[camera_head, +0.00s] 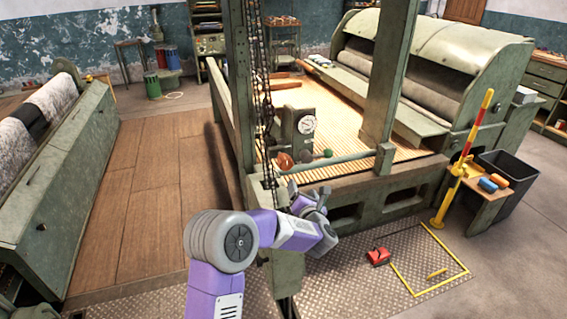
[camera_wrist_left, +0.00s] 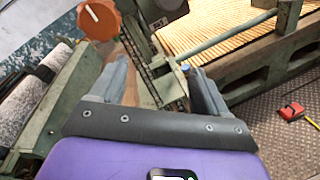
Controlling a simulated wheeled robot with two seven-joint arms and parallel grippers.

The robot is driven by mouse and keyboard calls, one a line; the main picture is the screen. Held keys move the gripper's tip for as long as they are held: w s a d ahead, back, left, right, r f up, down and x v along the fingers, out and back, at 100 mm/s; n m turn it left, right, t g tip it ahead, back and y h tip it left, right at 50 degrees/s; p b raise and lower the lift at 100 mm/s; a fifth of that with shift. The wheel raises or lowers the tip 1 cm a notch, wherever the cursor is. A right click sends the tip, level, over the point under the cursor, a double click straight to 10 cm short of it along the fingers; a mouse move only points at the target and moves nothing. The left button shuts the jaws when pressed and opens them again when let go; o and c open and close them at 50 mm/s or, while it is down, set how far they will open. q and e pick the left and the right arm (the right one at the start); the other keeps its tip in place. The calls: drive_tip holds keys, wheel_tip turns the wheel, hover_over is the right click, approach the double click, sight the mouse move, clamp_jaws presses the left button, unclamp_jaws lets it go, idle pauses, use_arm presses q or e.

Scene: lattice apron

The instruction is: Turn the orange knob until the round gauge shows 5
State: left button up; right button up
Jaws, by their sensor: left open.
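The orange knob (camera_head: 285,160) sits on the front of the green machine, low and left of the round gauge. The round gauge (camera_head: 307,124) has a white face on a green housing; its reading is too small to make out. My left gripper (camera_head: 309,190) is just below and in front of the knob, apart from it. In the left wrist view, the orange knob (camera_wrist_left: 98,20) with a pale mark shows at the top left, beyond the open, empty fingers (camera_wrist_left: 160,78). The gauge face is not clear there. My right gripper is not in view.
A green rail (camera_head: 350,157) runs to the right of the knob. Chains (camera_head: 265,100) hang by the post behind my left arm. A red object (camera_head: 378,256) lies on the metal floor plate. A yellow and red post (camera_head: 462,170) stands at the right.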

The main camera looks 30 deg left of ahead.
sight(284, 160)
use_arm(q)
drive_tip(key=a+r+n+y, duration=0.1)
drive_tip(key=r+n, duration=0.1)
drive_tip(key=a+r+n+y, duration=0.1)
drive_tip(key=r+n, duration=0.1)
drive_tip(key=s+a+r+n+g+y, duration=0.1)
drive_tip(key=r+n, duration=0.1)
drive_tip(key=shift+a+r+n, duration=0.2)
drive_tip(key=shift+r+n, duration=0.05)
drive_tip(key=shift+n, duration=0.05)
drive_tip(key=shift+w+a+r, duration=0.15)
drive_tip(key=shift+a, duration=0.1)
drive_tip(key=x, duration=0.6)
drive_tip(key=shift+w+a, duration=0.2)
drive_tip(key=shift+a, duration=0.15)
drive_tip(key=c, duration=1)
